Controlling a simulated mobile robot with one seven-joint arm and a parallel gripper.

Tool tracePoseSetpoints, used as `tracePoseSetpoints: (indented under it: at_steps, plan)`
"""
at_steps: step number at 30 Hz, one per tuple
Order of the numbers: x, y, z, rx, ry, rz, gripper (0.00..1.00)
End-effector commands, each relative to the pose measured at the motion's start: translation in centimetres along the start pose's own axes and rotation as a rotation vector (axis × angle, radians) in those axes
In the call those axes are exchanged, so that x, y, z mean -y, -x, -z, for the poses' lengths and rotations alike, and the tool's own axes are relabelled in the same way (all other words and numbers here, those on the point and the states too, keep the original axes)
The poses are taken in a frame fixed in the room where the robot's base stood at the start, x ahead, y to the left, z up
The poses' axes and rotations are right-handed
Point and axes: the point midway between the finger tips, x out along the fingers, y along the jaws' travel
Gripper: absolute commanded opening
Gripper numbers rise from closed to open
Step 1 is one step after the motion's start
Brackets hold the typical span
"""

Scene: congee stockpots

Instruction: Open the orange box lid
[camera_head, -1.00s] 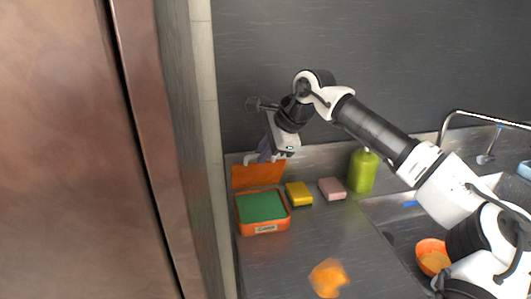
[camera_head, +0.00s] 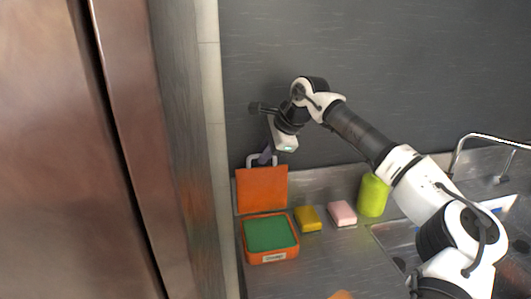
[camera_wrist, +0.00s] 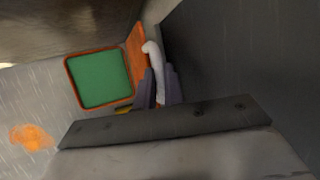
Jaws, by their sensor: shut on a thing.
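The orange box (camera_head: 272,257) sits on the metal counter in the left corner, with a green interior or content (camera_head: 268,234) showing. Its orange lid (camera_head: 262,190) stands upright at the back edge, with a pale handle (camera_head: 250,160) at its top. My gripper (camera_head: 266,157) is at the top of the lid, shut on the handle. In the wrist view the box (camera_wrist: 100,80) is open, and my gripper (camera_wrist: 158,88) has its fingers on either side of the white handle (camera_wrist: 154,55). The fingertips are partly hidden in the head view.
A yellow sponge (camera_head: 308,219) and a pink sponge (camera_head: 342,214) lie right of the box. A green bottle (camera_head: 373,195) stands beyond them, near the sink and faucet (camera_head: 457,150). A wall (camera_head: 186,150) is close on the left.

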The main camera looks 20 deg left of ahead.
Motion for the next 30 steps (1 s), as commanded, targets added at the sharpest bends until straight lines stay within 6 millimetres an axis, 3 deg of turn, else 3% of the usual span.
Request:
tracePoseSetpoints:
  at_steps: [9, 10, 15, 25, 30]
  plan:
    - [0.1, 0.1, 0.1, -0.001, 0.001, 0.004, 0.0]
    - [0.1, 0.1, 0.1, -0.001, 0.001, 0.004, 0.13]
    - [0.1, 0.1, 0.0, 0.0, 0.001, 0.003, 0.32]
    - [0.1, 0.4, 0.1, 0.0, 0.0, 0.002, 0.32]
    - [0.0, 2.7, 0.1, -0.002, 0.0, 0.005, 0.32]
